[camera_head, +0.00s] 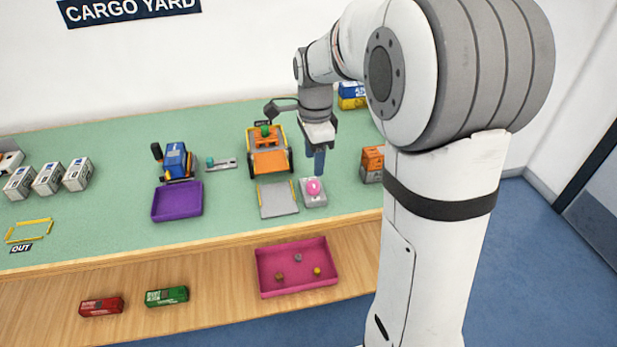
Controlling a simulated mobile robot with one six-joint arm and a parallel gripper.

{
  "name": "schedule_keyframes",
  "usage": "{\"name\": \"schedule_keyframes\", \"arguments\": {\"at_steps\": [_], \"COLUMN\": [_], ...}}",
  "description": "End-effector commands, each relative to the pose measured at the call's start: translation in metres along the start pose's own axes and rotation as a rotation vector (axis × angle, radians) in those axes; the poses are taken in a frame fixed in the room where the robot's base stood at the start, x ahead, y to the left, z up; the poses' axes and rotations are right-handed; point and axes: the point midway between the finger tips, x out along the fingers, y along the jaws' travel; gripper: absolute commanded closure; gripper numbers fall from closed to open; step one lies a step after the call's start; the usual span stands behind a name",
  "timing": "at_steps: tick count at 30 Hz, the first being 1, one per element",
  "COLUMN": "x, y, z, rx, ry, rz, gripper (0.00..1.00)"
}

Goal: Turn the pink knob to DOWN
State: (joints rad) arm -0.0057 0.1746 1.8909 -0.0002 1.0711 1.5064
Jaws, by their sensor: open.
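The pink knob (314,187) sits on a small grey box (313,199) on the green table, right of a grey plate. Any DOWN marking and the way the knob points are too small to read. My gripper (317,160) hangs above and just behind the knob, with its blue fingers pointing down. It is open and appears apart from the knob. My arm comes in from the right and covers part of the table there.
A grey plate (277,200) and an orange vehicle (270,155) stand left of the knob. Orange-and-grey blocks (371,163) stand to its right. A purple tray (177,201) and blue machine (177,162) are further left. A magenta tray (297,290) with small pieces lies in front.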

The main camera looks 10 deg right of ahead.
Motion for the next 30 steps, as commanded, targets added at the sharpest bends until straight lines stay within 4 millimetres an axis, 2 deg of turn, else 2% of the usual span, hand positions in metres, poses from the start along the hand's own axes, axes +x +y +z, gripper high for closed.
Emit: {"name": "schedule_keyframes", "arguments": {"at_steps": [5, 12, 18, 29, 30], "x": [0.015, 0.053, 0.077, 0.082, 0.082], "y": [-0.006, -0.005, -0.005, -0.005, -0.005], "z": [0.0, 0.0, 0.0, 0.001, 0.001], "rx": [0.048, 0.046, 0.045, 0.044, 0.044], "ry": [0.0, -0.001, 0.0, 0.0, 0.0], "rz": [0.007, 0.009, 0.007, 0.005, 0.005], "gripper": [0.51, 0.51, 0.51, 0.51, 0.53]}}
